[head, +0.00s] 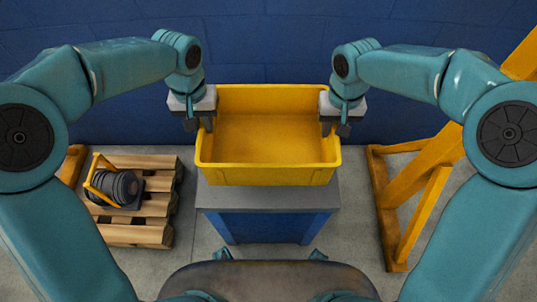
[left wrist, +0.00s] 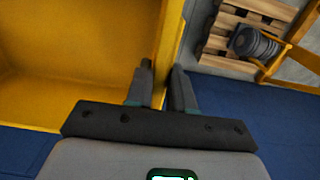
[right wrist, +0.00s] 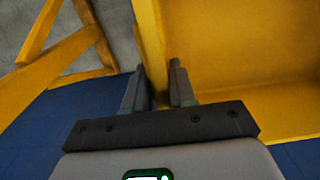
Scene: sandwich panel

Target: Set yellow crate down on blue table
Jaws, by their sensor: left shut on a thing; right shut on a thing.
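The yellow crate (head: 268,175) is empty and looks level in the head view, over the blue table (head: 268,228) with its grey top (head: 325,192). I cannot tell whether the crate's base touches the tabletop. My left gripper (head: 208,122) is shut on the crate's left wall, and the wall shows between its fingers in the left wrist view (left wrist: 160,88). My right gripper (head: 328,126) is shut on the crate's right wall, also seen in the right wrist view (right wrist: 158,85). The crate hides the rear of the tabletop.
A wooden pallet (head: 140,232) with a dark ribbed machine (head: 118,187) with a yellow handle stands to the left. A yellow frame (head: 415,190) stands to the right. A blue wall (head: 270,40) is behind. Grey floor lies between these.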

